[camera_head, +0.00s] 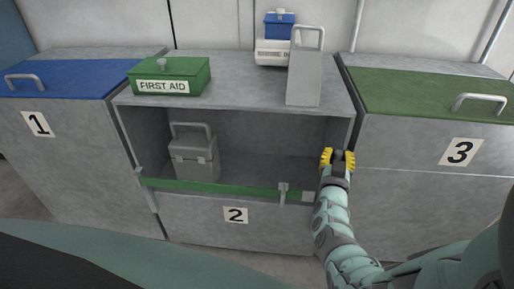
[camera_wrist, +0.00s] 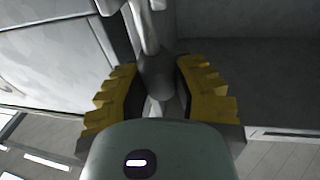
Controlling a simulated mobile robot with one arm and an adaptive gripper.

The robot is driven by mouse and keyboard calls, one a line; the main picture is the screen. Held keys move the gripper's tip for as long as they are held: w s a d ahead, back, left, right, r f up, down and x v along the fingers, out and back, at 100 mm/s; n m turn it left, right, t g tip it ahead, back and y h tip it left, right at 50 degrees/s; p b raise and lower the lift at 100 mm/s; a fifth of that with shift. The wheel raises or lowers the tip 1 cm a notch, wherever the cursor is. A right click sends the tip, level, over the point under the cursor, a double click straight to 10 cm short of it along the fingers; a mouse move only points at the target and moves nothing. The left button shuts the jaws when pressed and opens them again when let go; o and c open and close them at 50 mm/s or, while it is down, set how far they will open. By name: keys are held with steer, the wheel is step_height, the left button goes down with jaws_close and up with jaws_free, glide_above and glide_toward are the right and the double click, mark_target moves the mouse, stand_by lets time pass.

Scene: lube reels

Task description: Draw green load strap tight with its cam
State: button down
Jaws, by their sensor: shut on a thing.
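The green load strap (camera_head: 220,187) runs across the open front of compartment 2, from a fitting at the left post to a grey upright cam buckle (camera_head: 283,193) near the right. A pale plate (camera_head: 307,196) lies just right of the buckle. My gripper (camera_head: 338,158), with yellow fingers, is at the compartment's right post, above and right of the buckle. In the wrist view my gripper (camera_wrist: 160,92) is shut on a grey rounded grip (camera_wrist: 157,70), which joins a paler rod above it. I cannot tell how that grip connects to the strap.
A grey lidded box (camera_head: 194,155) stands in compartment 2. On top are a green first aid box (camera_head: 172,78), a tall grey handled container (camera_head: 304,78), a white canister (camera_head: 270,53) and a blue box (camera_head: 280,24). Blue-lidded bin 1 (camera_head: 70,78) and green-lidded bin 3 (camera_head: 425,92) flank it.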

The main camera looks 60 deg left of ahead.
steer(key=t+b, duration=0.1)
steer(key=b, duration=0.1)
steer(key=s+d+f+t+y+b, duration=0.1)
steer(key=b, duration=0.2)
steer(key=shift+d+f+m+y+b, duration=0.15)
steer(key=shift+f+m+y+b, duration=0.05)
steer(key=shift+m+y+b, duration=0.1)
steer(key=t+b, duration=0.1)
steer(key=b, duration=0.1)
steer(key=s+d+t+y+b, duration=0.1)
steer(key=b, duration=0.2)
steer(key=m+t+b, duration=0.1)
steer(key=b, duration=0.1)
steer(key=shift+s+d+f+y, duration=0.15)
steer(key=shift+s+d+y, duration=0.05)
steer(key=shift+d+y, duration=0.15)
steer(key=shift+s+d+m+t+b, duration=0.2)
steer(key=shift+m+t+b, duration=0.15)
steer(key=shift+t+b, duration=0.4)
steer(key=shift+s+d+m+t+b, duration=0.2)
steer(key=shift+m+t+b, duration=0.2)
steer(key=shift+b, duration=0.55)
steer(key=shift+r, duration=0.2)
steer(key=c, duration=0.7)
jaws_free()
steer(key=shift+f, duration=0.15)
